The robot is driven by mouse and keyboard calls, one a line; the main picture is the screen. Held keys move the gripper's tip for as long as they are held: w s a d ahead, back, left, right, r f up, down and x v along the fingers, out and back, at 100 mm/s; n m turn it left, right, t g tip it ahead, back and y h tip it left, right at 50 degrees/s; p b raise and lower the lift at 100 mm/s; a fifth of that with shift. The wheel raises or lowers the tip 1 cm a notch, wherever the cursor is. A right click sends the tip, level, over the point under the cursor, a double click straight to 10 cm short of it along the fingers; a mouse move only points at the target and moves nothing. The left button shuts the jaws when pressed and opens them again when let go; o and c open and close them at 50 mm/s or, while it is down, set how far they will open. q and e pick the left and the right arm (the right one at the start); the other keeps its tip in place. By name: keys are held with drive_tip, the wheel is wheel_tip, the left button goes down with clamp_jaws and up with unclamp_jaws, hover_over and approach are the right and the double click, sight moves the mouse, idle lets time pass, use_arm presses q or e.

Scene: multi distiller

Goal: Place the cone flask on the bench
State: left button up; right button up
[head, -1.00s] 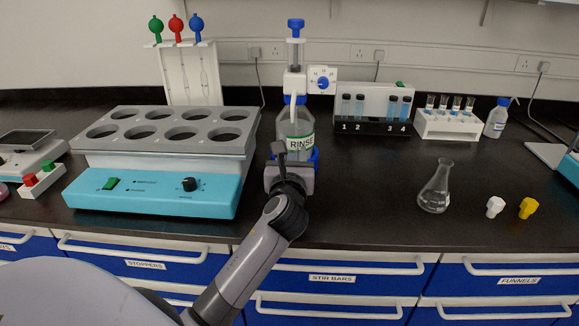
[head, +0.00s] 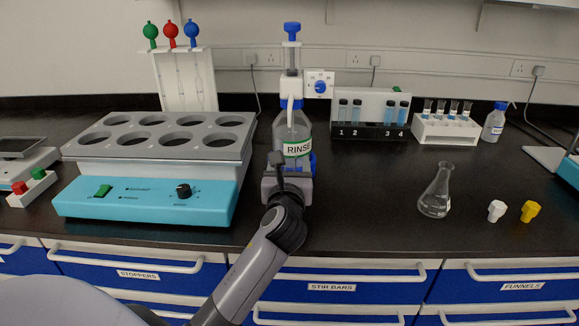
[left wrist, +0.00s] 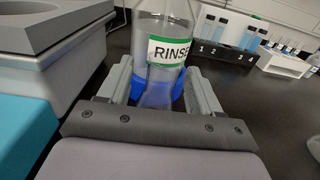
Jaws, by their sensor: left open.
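A clear cone flask (head: 435,198) stands upright on the dark bench (head: 370,225), right of centre in the head view. My left gripper (head: 288,178) is open, low in front of the clear bottle labelled RINSE (head: 293,135), well left of that flask. In the left wrist view the jaws (left wrist: 160,88) straddle a clear, flared glass shape with blue parts beside it, below the RINSE label (left wrist: 167,51). I cannot tell whether this shape is part of the bottle or a separate vessel. My right gripper is not in view.
A teal-fronted block with several round wells (head: 150,195) stands close on the left. White and yellow small pieces (head: 530,211) lie right of the flask. Racks of vials (head: 447,129) stand behind. Bench between the RINSE bottle and flask is clear.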

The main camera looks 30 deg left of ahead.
use_arm(q)
drive_tip(key=v, duration=1.2)
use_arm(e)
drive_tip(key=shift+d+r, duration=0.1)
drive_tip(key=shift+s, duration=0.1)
